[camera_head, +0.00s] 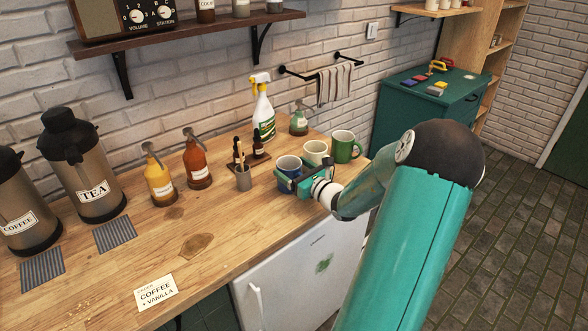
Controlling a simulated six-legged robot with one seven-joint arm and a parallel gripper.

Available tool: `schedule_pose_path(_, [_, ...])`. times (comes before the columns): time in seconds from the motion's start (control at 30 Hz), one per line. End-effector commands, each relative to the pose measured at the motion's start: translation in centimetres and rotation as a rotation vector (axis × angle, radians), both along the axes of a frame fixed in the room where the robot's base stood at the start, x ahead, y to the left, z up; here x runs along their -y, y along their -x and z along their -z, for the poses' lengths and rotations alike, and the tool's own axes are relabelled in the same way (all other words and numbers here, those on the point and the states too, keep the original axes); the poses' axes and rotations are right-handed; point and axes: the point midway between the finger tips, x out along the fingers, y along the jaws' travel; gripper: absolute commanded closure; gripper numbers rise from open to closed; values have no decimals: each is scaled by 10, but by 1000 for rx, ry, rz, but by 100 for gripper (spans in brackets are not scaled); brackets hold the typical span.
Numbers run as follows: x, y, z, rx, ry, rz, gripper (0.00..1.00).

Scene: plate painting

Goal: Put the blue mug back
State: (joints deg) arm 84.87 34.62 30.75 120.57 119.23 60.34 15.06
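The blue mug (285,164) stands near the front edge of the wooden counter (205,240), to the left of a cream mug (316,150) and a green mug (346,148). My teal arm reaches in from the right. My gripper (291,181) is right at the blue mug and overlaps its front and right side. The gripper covers part of the mug, and the mug's handle cannot be made out. The fingers are too small and hidden to show whether they are open or closed on the mug.
Amber (197,165) and yellow (159,182) pump bottles, a spray bottle (263,112) and a tea dispenser (84,170) stand behind and left. The counter's front left holds an order card (156,292).

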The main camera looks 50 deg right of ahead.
Motion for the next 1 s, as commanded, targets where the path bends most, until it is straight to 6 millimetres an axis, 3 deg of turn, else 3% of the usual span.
schedule_pose_path(0.47, [0, 7, -3, -2, 2, 1, 8])
schedule_pose_path(1.0, [-12, 108, -3, -1, 0, 2, 8])
